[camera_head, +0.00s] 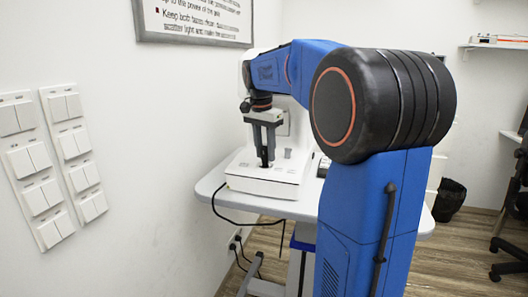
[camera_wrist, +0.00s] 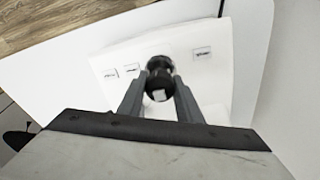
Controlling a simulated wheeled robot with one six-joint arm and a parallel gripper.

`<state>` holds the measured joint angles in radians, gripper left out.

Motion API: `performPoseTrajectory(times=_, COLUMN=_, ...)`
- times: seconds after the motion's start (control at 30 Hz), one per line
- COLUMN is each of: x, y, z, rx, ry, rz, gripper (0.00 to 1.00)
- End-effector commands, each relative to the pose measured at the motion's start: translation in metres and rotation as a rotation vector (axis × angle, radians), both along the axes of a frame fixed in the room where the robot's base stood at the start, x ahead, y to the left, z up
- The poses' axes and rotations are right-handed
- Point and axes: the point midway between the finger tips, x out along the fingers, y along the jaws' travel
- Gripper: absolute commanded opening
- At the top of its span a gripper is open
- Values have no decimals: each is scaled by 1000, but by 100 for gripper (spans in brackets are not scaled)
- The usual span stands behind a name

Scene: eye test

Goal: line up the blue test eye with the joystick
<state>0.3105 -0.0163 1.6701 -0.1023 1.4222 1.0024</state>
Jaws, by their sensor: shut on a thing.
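The white eye-test device (camera_head: 262,182) stands on a grey-white table, with its upper part largely behind my arm. A black joystick (camera_head: 265,163) rises from its base. My gripper (camera_head: 264,150) points down over the base and is shut on the joystick. In the wrist view the joystick's dark round top (camera_wrist: 158,68) sits between the two grey fingers of my gripper (camera_wrist: 160,88). The blue test eye does not show in either view, and I cannot tell how it is lined up.
The table (camera_head: 208,186) has a bare left edge, close to the wall. A black cable (camera_head: 222,212) hangs over its front. Wall switch panels (camera_head: 30,165) are at the left. A dark bin (camera_head: 450,197) and a black chair (camera_head: 520,190) stand at the right. My blue arm blocks the middle.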

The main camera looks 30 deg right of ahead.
Motion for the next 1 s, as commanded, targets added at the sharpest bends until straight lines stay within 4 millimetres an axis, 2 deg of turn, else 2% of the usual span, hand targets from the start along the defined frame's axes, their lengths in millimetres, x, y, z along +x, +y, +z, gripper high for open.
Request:
performPoseTrajectory(times=0.37, x=0, y=0, z=1, rx=0, ry=-2, rz=0, gripper=9)
performPoseTrajectory(times=0.4, x=0, y=0, z=1, rx=0, ry=-2, rz=0, gripper=41)
performPoseTrajectory(times=0.47, x=0, y=0, z=1, rx=-1, ry=-1, rz=0, gripper=54)
performPoseTrajectory(times=0.8, x=0, y=0, z=2, rx=0, ry=-1, rz=0, gripper=54)
performPoseTrajectory(times=1.0, x=0, y=3, z=24, rx=-1, ry=-3, rz=0, gripper=54)
